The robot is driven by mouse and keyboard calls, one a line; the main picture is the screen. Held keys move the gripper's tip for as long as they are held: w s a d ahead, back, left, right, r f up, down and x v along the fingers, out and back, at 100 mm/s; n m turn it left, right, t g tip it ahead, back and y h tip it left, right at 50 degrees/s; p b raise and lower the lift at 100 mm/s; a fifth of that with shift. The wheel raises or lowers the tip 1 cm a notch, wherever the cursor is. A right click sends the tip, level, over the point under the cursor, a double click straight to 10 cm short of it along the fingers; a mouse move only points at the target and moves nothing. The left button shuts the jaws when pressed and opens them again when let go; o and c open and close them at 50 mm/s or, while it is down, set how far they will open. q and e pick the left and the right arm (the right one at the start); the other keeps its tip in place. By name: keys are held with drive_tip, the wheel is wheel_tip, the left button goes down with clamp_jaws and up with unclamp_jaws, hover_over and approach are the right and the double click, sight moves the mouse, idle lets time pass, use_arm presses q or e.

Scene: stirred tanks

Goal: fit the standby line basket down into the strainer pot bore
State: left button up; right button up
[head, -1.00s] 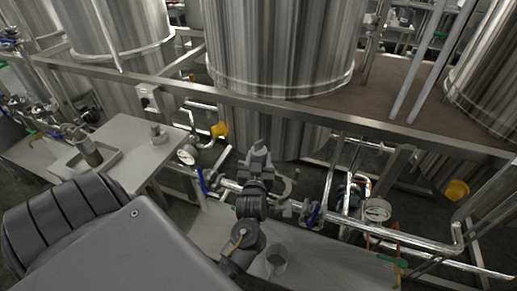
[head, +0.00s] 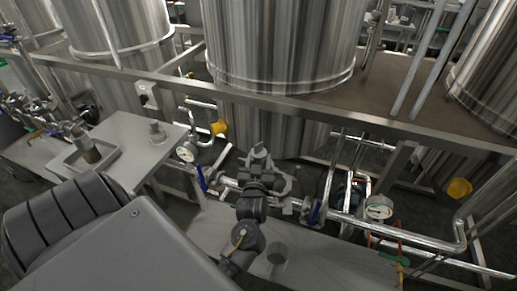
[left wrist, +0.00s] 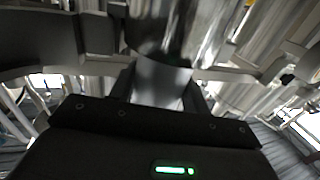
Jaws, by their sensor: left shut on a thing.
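My left gripper (head: 259,176) is among the pipes in front of the central tank. It is shut on a light grey piece, which I take to be the basket (head: 260,157); its upper part shows above the fingers. In the left wrist view the held piece (left wrist: 160,82) is pale and sits between the dark fingers. The strainer pot bore is not clearly visible; my gripper and wrist block much of that spot. A curved grey fitting (head: 285,186) is just right of the gripper. I cannot tell whether the basket touches the pot. My right gripper is out of view.
Blue-handled valves (head: 202,178) and gauges (head: 378,207) flank the gripper along the pipework. A steel rail (head: 290,103) runs behind it. A tray (head: 72,166) with a cylinder is on the left table.

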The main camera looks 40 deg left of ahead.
use_arm(q)
drive_tip(key=shift+f+b, duration=0.6)
drive_tip(key=shift+f, duration=0.4)
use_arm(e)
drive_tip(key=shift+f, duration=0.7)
use_arm(q)
drive_tip(key=o, duration=1.1)
drive_tip(key=shift+s, duration=0.1)
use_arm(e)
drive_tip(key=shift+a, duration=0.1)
